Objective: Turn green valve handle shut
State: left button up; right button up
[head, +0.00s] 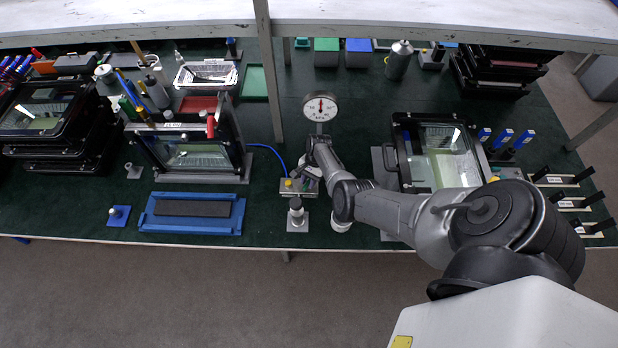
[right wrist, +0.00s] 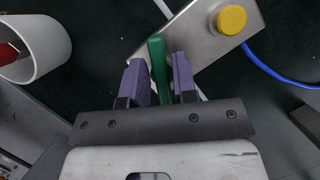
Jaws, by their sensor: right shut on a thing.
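The green valve handle (right wrist: 157,62) is a slim green bar in the right wrist view, standing beside a metal block (right wrist: 205,45) with a yellow knob (right wrist: 231,20). My right gripper (right wrist: 160,75) has its two purple-grey fingers on either side of the handle and is shut on it. In the head view the right gripper (head: 309,172) is over the small metal block (head: 297,188) at the middle of the bench, and the handle is mostly hidden there. The left gripper is not in view.
A round gauge (head: 320,107) stands behind the block, and a blue hose (head: 268,148) runs off to its left. Glass-fronted housings stand at left (head: 197,155) and right (head: 440,150). A blue tray (head: 193,213) lies at front left. A white cylinder (right wrist: 36,48) is near the gripper.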

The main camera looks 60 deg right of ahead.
jog(key=m+t+p, duration=0.1)
jog(key=m+p, duration=0.1)
jog(key=m, duration=0.1)
jog(key=shift+r+m, duration=0.15)
jog(key=shift+m, duration=0.25)
jog(key=m+t+h+p, duration=0.1)
jog(key=m, duration=0.1)
jog(key=shift+w+m+p, duration=0.1)
jog(key=shift+m+p, duration=0.2)
jog(key=shift+p, duration=0.05)
jog(key=m+t+p, duration=0.1)
jog(key=m, duration=0.2)
jog(key=shift+d+h, duration=0.1)
jog(key=shift+h, duration=0.3)
jog(key=shift+m+t+h+p, duration=0.3)
jog(key=shift+m+p, duration=0.4)
jog(key=shift+m, duration=0.4)
jog(key=o, duration=0.7)
